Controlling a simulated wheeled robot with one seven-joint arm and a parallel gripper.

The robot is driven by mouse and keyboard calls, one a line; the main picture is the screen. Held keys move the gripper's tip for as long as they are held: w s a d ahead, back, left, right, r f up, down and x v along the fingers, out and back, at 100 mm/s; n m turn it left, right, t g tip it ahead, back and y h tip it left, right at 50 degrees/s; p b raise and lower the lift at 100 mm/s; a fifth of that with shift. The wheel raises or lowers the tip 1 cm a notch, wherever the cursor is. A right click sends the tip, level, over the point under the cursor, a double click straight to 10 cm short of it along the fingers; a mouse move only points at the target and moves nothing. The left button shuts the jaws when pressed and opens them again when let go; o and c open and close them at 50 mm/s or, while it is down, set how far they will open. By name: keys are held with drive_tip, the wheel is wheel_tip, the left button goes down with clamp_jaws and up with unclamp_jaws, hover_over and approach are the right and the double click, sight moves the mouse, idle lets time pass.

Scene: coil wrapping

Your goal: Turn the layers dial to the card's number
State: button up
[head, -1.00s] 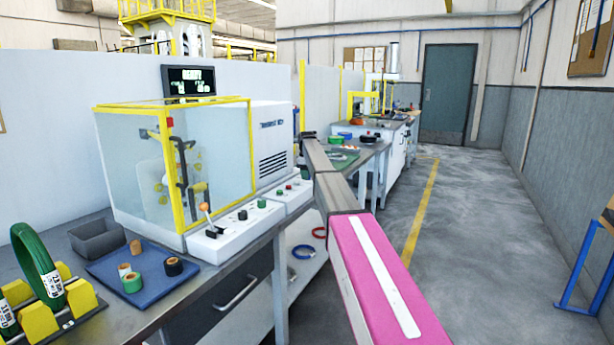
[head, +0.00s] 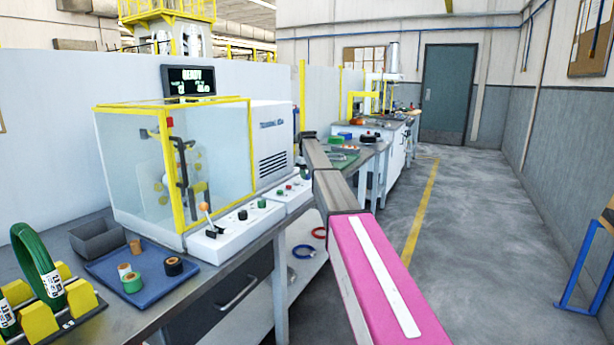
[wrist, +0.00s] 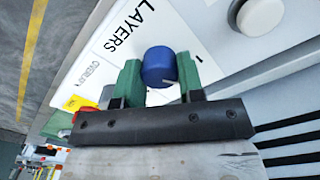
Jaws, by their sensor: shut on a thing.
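The blue layers dial (wrist: 158,64) shows in the wrist view beside the printed word LAYERS on a white panel (wrist: 98,62). My gripper (wrist: 160,84) has a green finger on each side of the dial and is shut on it. A short dark mark stands on the panel near the right finger. The dial's pointer and its setting cannot be made out. I cannot identify the number card in either view.
A glass-sided machine with a yellow frame (head: 248,150) stands behind the panel, with a dark display (head: 189,81) above. A blue tray (head: 110,268) with several small rolls and a green coil (head: 36,262) on a yellow stand are at left.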

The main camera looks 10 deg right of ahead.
drive_tip(key=m, duration=0.5)
drive_tip(key=shift+m, duration=0.4)
idle(0.4)
drive_tip(key=o, duration=0.9)
drive_tip(key=shift+r, duration=0.1)
wheel_tip(320, 180, up, 11)
drive_tip(key=shift+a+f, duration=0.1)
drive_tip(key=shift+f, duration=0.05)
